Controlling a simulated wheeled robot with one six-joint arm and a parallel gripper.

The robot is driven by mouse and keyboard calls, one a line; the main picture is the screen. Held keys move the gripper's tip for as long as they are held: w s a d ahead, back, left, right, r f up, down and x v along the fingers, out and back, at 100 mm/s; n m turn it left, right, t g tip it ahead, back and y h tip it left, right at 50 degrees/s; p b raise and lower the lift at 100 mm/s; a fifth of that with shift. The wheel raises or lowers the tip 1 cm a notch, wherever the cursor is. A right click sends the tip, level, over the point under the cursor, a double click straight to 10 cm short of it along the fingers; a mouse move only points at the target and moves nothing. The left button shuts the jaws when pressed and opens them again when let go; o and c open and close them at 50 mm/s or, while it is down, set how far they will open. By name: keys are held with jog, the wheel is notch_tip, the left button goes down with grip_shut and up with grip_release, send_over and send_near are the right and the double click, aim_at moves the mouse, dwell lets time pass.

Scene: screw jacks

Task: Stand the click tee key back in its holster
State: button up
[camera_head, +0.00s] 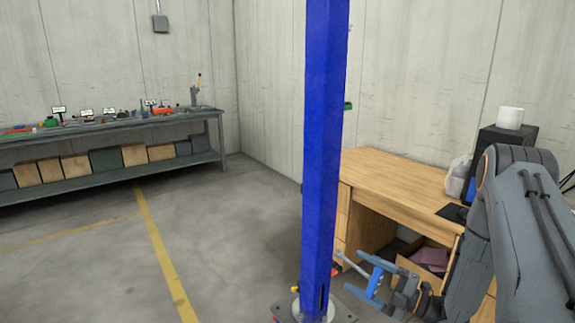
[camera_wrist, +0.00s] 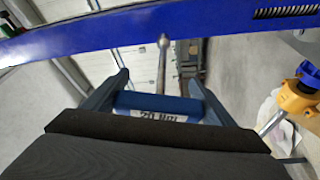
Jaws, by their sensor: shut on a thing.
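My gripper (camera_head: 376,280) is at the lower right of the head view, just right of the blue post. It is shut on the click tee key (camera_head: 352,265), whose blue crosspiece lies between the fingers. Its thin grey shaft points up and left towards the post. In the wrist view the key's blue handle (camera_wrist: 150,103) bears a white label, and its metal shaft runs away from the gripper (camera_wrist: 158,84) to a rounded tip near the blue post. I cannot pick out the holster in either view.
The blue post (camera_head: 325,150) stands on a floor plate, and crosses the top of the wrist view (camera_wrist: 120,33). A yellow fitting with a blue knob (camera_wrist: 297,98) is at right in the wrist view. A wooden desk (camera_head: 390,180) stands behind my arm. A workbench (camera_head: 110,125) is far left; floor between is clear.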

notch_tip(320, 180, down, 3)
jog(key=s+a, duration=0.1)
jog(key=s, duration=0.2)
jog(key=w+r+m+t+h, duration=0.1)
jog(key=r, duration=0.1)
jog(key=w+d+r+m+t+h, duration=0.1)
jog(key=r+t+h, duration=0.1)
jog(key=w+d+r+m+t+h, duration=0.1)
jog(key=r+m, duration=0.1)
jog(key=r, duration=0.1)
jog(key=shift+w+d+r+t+h, duration=0.1)
jog(key=shift+d+t+h, duration=0.1)
jog(key=shift+t+h, duration=0.15)
jog(key=d+r+m+t+h, duration=0.3)
jog(key=d+r+h, duration=0.1)
jog(key=r+h, duration=0.15)
jog(key=a, duration=0.7)
jog(key=shift+m, duration=0.3)
